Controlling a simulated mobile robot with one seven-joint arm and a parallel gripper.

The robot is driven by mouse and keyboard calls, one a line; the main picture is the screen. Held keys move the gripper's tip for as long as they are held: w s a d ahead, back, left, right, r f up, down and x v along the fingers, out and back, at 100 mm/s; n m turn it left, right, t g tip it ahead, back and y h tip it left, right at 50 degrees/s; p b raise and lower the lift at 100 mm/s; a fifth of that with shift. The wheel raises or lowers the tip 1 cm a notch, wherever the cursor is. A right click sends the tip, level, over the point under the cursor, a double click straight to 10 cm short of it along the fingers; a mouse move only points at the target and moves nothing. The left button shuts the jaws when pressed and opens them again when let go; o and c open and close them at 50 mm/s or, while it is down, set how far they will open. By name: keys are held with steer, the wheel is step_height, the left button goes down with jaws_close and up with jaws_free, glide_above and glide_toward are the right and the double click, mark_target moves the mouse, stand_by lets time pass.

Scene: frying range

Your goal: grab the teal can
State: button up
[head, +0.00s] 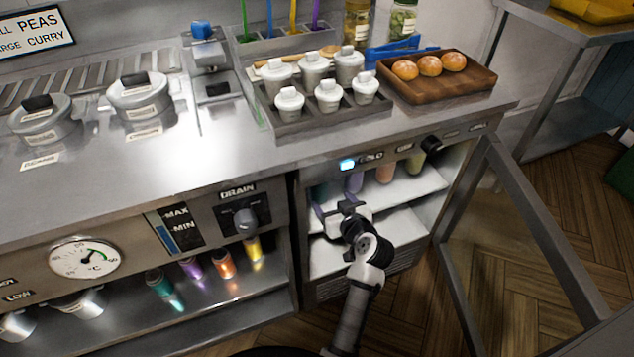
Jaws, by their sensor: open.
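A teal can (164,285) stands at the left end of a row of coloured cans on the open shelf under the counter, below the drain panel. My gripper (337,207) is to the right of it, at the opening of the lit cold cabinet (405,225). The gripper is open and seems to hold nothing; its fingers are small and partly hidden by my wrist. Pale cans stand on the cabinet's upper shelf: a purple one (354,182), an orange one (385,172) and a yellow-green one (415,161). My gripper hides the left part of that shelf.
A purple can (191,268), an orange can (225,264) and a yellow can (254,250) stand right of the teal can. The cabinet's glass door (515,240) stands open on the right. Lidded pots (328,97) and a bun tray (440,90) occupy the counter.

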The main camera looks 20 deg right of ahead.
mark_target(322, 193)
steer(key=x, duration=0.4)
steer(key=shift+w, duration=0.15)
steer(key=shift+a+f+p+x, duration=0.15)
steer(key=shift+p+x, duration=0.2)
steer(key=shift+x, duration=1.15)
steer(key=shift+a+f+p+x, duration=0.1)
steer(key=shift+p+x, duration=0.2)
steer(key=shift+x, duration=1.15)
steer(key=c, duration=1.2)
steer(key=shift+r, duration=0.1)
